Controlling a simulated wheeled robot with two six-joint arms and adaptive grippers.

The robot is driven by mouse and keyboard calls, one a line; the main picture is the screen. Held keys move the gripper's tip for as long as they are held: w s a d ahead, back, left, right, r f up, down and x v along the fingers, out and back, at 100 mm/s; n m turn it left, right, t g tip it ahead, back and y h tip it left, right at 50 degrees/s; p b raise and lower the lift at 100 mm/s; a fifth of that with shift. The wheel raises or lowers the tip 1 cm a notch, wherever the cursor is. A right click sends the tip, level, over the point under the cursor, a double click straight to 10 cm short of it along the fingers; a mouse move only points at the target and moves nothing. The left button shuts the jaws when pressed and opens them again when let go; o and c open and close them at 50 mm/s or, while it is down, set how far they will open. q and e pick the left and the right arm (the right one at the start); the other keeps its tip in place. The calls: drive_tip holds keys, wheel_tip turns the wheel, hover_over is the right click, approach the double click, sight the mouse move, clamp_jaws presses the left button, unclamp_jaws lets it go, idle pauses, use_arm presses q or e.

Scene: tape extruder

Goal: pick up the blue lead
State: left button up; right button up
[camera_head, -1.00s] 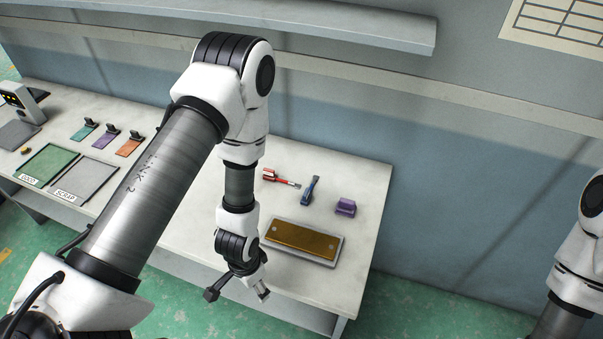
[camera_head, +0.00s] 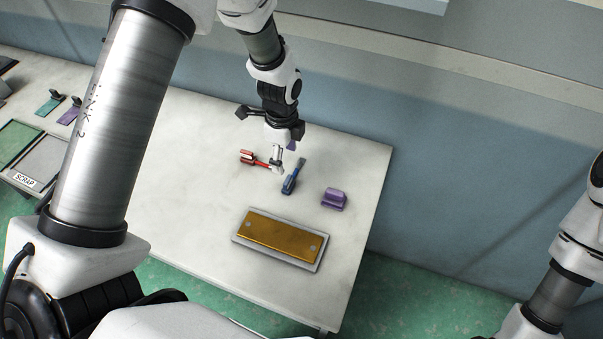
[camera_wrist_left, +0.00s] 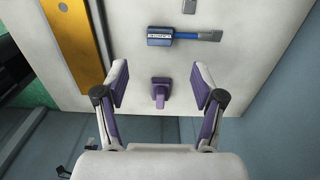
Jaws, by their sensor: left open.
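The blue lead (camera_head: 290,180) lies on the white table between a red lead (camera_head: 259,160) and a purple block (camera_head: 333,200). In the left wrist view the blue lead (camera_wrist_left: 165,38) lies crosswise beyond the fingertips, its thin end to the right. My left gripper (camera_head: 283,157) is open and empty above the table, close to the red and blue leads in the head view. In the wrist view the purple block (camera_wrist_left: 160,90) shows between the open fingers (camera_wrist_left: 160,88), apart from them. My right gripper is out of view.
A gold plate on a grey base (camera_head: 275,240) lies in front of the leads, at left in the wrist view. A grey SCRAP tray (camera_head: 42,163) and coloured pieces are at the table's left. The table's right edge is near the purple block; a wall stands behind.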

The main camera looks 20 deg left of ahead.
sight(287, 180)
use_arm(q)
wheel_tip(287, 180, down, 6)
drive_tip(key=shift+d, duration=0.1)
drive_tip(key=f, duration=0.3)
drive_tip(key=shift+s+d+f+p, duration=0.15)
drive_tip(key=shift+s+f+p, duration=0.1)
drive_tip(key=shift+f+p, duration=0.1)
drive_tip(key=shift+w+f, duration=0.15)
drive_tip(key=shift+f, duration=0.1)
drive_tip(key=shift+r, duration=0.1)
drive_tip(key=c, duration=1.3)
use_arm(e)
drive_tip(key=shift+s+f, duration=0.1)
